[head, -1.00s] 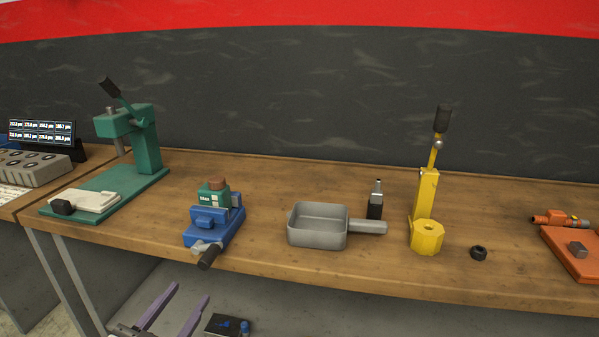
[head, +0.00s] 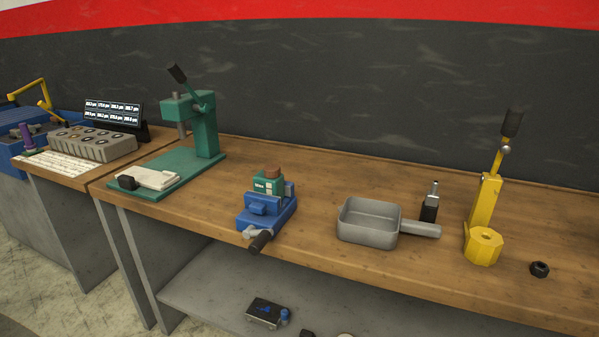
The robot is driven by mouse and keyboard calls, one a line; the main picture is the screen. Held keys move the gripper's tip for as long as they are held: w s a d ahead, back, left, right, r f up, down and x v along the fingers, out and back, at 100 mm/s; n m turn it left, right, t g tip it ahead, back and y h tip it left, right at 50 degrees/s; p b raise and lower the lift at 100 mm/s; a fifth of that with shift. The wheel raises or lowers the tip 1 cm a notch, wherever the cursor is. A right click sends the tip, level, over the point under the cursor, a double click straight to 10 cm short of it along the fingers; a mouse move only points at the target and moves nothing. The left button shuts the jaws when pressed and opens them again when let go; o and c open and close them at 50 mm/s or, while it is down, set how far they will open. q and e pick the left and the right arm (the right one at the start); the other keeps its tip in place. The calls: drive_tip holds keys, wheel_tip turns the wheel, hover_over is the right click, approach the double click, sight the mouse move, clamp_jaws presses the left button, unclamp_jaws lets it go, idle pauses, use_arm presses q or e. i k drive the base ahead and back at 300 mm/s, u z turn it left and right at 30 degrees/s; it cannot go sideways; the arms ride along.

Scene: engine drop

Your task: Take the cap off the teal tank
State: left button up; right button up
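The teal tank (head: 264,186) is a small block with a white label, standing upright in the jaws of a blue vise (head: 264,211) on the wooden bench. Its brown cap (head: 272,171) sits on top of it. The vise's dark handle points toward the front edge of the bench. Neither of my grippers is in view.
A teal press (head: 199,130) stands left of the vise. A grey pan (head: 369,224), a small dark bottle (head: 430,205), a yellow lever tool (head: 484,225) and a black nut (head: 540,269) are to the right. A lower shelf (head: 210,289) holds a dark box (head: 265,313).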

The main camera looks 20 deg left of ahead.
sight(275, 186)
drive_tip(key=u, duration=1.7)
drive_tip(key=i, duration=1.55)
drive_tip(key=z, duration=0.45)
